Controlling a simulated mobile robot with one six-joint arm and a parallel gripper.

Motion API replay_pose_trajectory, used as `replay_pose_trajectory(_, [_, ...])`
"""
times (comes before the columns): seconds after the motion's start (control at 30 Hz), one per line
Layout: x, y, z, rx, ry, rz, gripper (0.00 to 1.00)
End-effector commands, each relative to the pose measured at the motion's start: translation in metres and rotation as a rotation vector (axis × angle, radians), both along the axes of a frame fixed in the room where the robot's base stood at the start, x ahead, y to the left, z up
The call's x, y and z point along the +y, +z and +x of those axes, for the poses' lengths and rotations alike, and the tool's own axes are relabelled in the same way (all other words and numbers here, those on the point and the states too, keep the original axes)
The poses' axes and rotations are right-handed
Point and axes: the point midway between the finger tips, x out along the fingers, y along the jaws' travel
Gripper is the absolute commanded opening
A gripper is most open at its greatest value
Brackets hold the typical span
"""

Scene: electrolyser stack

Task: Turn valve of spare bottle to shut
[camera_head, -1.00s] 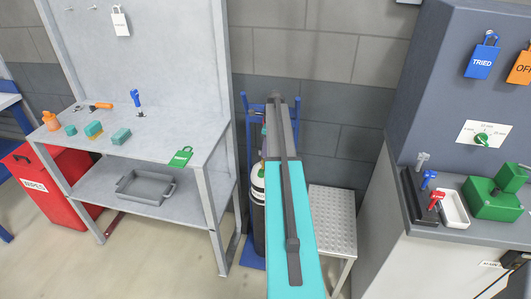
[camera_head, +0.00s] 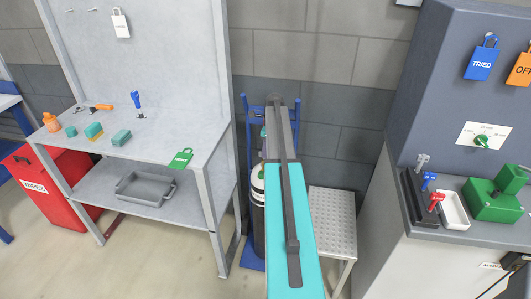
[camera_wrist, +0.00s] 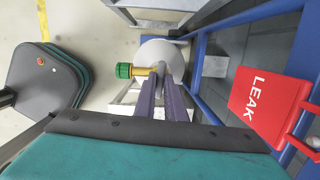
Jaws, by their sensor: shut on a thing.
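The spare bottle (camera_head: 258,215) is dark with a white shoulder and stands on the blue trolley. My arm partly covers it in the head view. In the wrist view I see its white top (camera_wrist: 154,52) and its valve (camera_wrist: 141,71), a brass stem with a green knob (camera_wrist: 124,70) pointing left. The head view does not show the grip clearly.
The blue trolley (camera_head: 246,112) frames the bottle, and its rails run close to my gripper. A red LEAK tag (camera_wrist: 262,97) hangs at the right in the wrist view. A grey workbench (camera_head: 150,150) stands left, a metal step (camera_head: 332,215) and a cabinet (camera_head: 375,245) right.

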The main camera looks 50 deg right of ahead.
Motion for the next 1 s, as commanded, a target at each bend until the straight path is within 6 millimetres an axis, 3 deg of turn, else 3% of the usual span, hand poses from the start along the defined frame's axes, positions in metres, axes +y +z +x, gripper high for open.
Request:
replay_pose_trajectory(0.5, [0.0003,0.0014,-0.0001,-0.002,-0.310,-0.003,0.00])
replay_pose_trajectory(1.0, [0.0000,0.0016,0.0000,-0.003,-0.357,-0.004,0.00])
